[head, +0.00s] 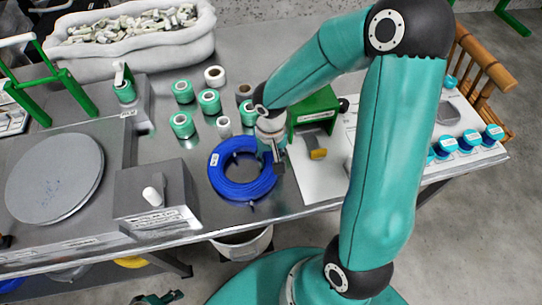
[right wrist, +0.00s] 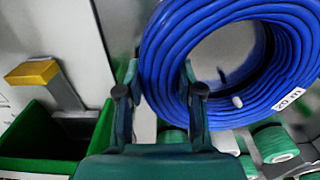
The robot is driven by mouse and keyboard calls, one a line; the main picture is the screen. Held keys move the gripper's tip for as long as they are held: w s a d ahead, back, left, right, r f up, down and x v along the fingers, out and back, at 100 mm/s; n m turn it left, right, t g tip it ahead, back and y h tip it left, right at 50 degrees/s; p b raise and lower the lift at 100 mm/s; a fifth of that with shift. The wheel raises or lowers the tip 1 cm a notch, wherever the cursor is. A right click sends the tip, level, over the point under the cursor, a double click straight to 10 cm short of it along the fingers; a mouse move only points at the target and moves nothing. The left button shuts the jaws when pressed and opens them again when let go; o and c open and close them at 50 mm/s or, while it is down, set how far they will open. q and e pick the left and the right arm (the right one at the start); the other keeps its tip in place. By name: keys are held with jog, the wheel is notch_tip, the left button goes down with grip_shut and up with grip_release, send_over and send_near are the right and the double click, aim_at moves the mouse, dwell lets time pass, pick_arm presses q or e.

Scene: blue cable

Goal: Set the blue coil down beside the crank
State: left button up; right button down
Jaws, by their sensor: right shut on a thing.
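The blue coil (head: 242,172) is a ring of cable with a white tag, near the table's front edge. My right gripper (head: 278,158) is shut on the right side of its ring. In the right wrist view the coil (right wrist: 235,60) rises tilted from between the fingers (right wrist: 160,95). I cannot tell whether it touches the table. A grey box with a white knob (head: 152,195), which looks like the crank, stands left of the coil, apart from it. A small dark teal part (head: 158,298) at the bottom edge may be my left gripper; its jaws are unclear.
Several green and white spools (head: 209,101) stand behind the coil. A round grey plate (head: 55,178) lies at the left. A green bin (head: 314,110) and a white board (head: 310,182) are at the right. Bare tabletop (head: 160,150) shows between the box and the spools.

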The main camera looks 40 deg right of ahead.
jog(key=c, duration=0.7)
grip_release()
jog(key=shift+c, duration=0.2)
notch_tip(320, 180, up, 12)
jog(key=p, duration=0.2)
jog(key=shift+r, duration=0.1)
